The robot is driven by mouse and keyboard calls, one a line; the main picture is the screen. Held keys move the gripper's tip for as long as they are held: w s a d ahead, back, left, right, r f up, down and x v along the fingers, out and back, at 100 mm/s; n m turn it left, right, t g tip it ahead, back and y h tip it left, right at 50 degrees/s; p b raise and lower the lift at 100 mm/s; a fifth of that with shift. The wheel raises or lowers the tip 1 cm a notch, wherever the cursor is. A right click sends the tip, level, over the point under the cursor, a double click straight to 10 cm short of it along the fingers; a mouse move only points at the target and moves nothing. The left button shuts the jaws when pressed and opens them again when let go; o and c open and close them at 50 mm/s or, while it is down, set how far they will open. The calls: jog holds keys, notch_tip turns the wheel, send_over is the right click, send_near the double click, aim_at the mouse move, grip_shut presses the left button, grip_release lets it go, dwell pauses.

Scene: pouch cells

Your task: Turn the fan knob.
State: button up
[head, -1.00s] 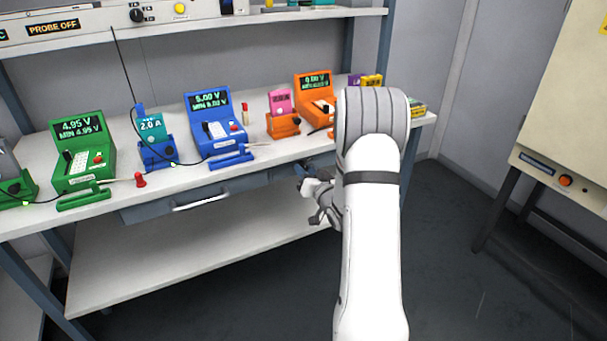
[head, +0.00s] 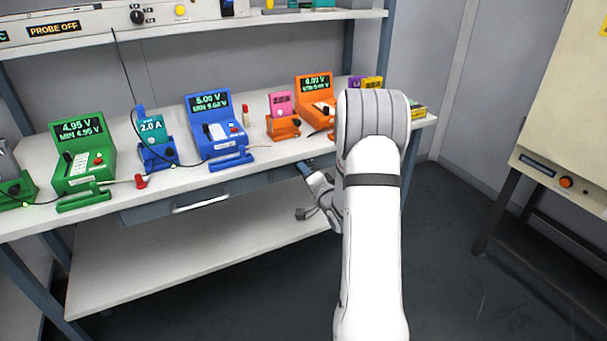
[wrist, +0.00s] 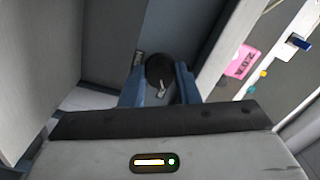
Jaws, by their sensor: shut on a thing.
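A round black knob (wrist: 159,68) with a pale pointer sits on a blue-grey panel below the bench edge in the wrist view. In the head view my gripper (head: 304,170) is under the bench's front edge, partly behind my arm, and the knob is hidden there.
The white bench (head: 185,181) holds green (head: 84,160), blue (head: 214,130) and orange (head: 314,97) testers and a pink cell (head: 281,103), also in the wrist view (wrist: 243,62). A drawer handle (head: 201,203) is left of my gripper. Open floor lies right.

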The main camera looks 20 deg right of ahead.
jog(key=shift+m, duration=0.3)
jog(key=o, duration=1)
